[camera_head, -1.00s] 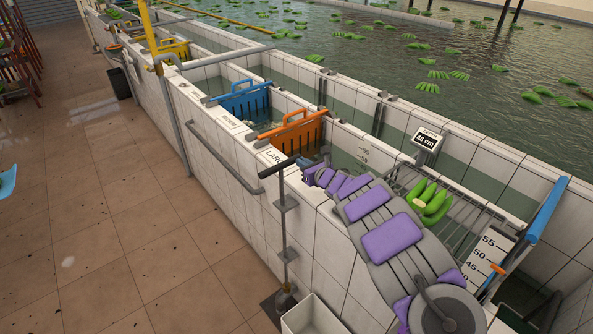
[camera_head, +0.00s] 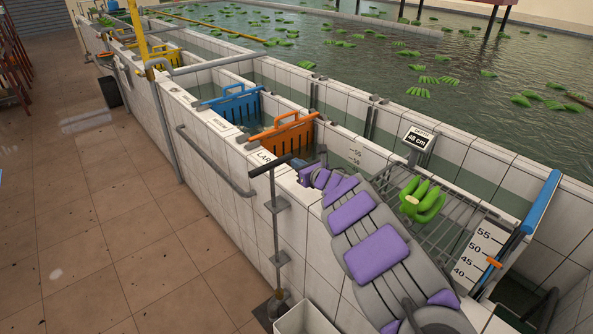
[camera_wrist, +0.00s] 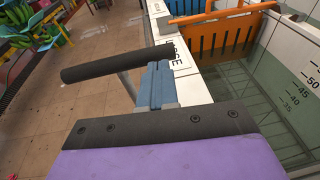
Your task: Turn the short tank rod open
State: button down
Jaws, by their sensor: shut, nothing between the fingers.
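A thin upright metal rod (camera_head: 275,215) with a black T-handle (camera_head: 268,167) stands against the outside of the tiled tank wall. It is beside the orange gate (camera_head: 285,133), near a label partly reading "LAR". My gripper (camera_head: 312,170) is at the end of my purple-padded arm, just right of the handle in the head view. In the wrist view, my blue fingers (camera_wrist: 160,72) are shut and empty. Their tips are by the right end of the black handle (camera_wrist: 110,65); I cannot tell if they touch it. I cannot read which rod is the short tank's.
A blue gate (camera_head: 228,102) and a yellow gate (camera_head: 163,60) stand farther along. A grey rail (camera_head: 215,160) runs along the wall. Green bananas (camera_head: 422,200) lie on a rack at right. A white bin (camera_head: 305,320) stands below.

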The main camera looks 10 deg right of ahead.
jog(key=w+d+p+v, duration=0.1)
jog(key=d+p+v, duration=0.1)
jog(key=v, duration=0.9)
jog(key=s+d+r+m+h, duration=0.4)
jog(key=d+r+m+h, duration=0.65)
jog(key=m, duration=0.25)
jog(key=s+d+r+m+g+h, duration=0.1)
jog(key=s+d+m+g+h, duration=0.1)
jog(key=s+m, duration=0.5)
jog(key=s+d+r+m+g+h, duration=0.2)
jog(key=s+d+m+g, duration=0.1)
jog(key=s+m, duration=0.3)
jog(key=s+a+f+m+g+y, duration=0.2)
jog(key=s+a+m, duration=0.3)
jog(key=s, duration=0.7)
jog(key=s+a+f+m+g+y, duration=0.3)
jog(key=s+a+f+m+g, duration=0.1)
jog(key=s+a, duration=0.6)
jog(key=s+a+f+m+g+y, duration=0.3)
jog(key=s+a+m+g, duration=0.2)
jog(key=s, duration=0.9)
jog(key=a, duration=0.3)
jog(key=shift+s+f+m, duration=0.25)
jog(key=shift+s+m, duration=0.1)
jog(key=shift+m, duration=0.05)
